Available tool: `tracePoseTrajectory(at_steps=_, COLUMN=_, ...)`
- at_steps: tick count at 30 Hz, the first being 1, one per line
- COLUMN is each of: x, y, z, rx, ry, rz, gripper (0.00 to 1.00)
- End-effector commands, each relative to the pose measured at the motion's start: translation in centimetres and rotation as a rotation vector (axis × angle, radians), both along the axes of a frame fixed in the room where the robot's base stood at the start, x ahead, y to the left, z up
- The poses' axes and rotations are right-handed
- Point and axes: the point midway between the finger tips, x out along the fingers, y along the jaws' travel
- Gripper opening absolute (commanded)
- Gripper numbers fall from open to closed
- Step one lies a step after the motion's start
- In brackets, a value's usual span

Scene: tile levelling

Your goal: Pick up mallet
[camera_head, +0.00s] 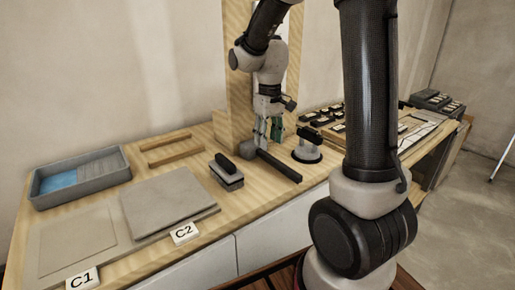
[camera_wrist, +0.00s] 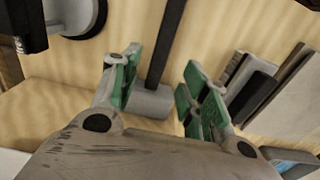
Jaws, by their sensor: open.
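The mallet lies on the wooden bench, with a dark handle (camera_head: 279,167) and a grey head. In the wrist view, its grey cylindrical head (camera_wrist: 150,101) and dark handle (camera_wrist: 168,40) show between my fingers. In the head view, my gripper (camera_head: 269,136) points down over the mallet near its head end, which it partly covers. In the wrist view, my gripper (camera_wrist: 160,70) is open, with green-padded fingers on either side of the mallet. I cannot tell whether a finger touches it.
A round suction lifter (camera_head: 308,153) stands to the right of the mallet, and a black-handled block tool (camera_head: 227,175) to the left. A grey tile (camera_head: 168,200) lies by the C2 label. A grey tub (camera_head: 80,178) is at far left. A wooden post (camera_head: 238,100) rises behind.

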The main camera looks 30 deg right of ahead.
Motion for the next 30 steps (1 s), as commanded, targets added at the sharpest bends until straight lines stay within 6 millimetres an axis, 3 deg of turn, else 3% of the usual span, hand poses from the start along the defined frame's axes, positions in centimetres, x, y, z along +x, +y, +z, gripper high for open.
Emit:
tracePoseTrajectory(at_steps=15, x=-0.2, y=-0.2, z=-7.1, rx=0.0, ry=0.007, rz=0.004, gripper=0.45)
tracePoseTrajectory(at_steps=23, x=-0.2, y=-0.2, z=-7.5, rx=0.0, ry=0.004, rz=0.004, gripper=0.45)
tracePoseTrajectory(at_steps=30, x=-0.2, y=-0.2, z=-7.5, rx=0.0, ry=0.004, rz=0.004, gripper=0.05)
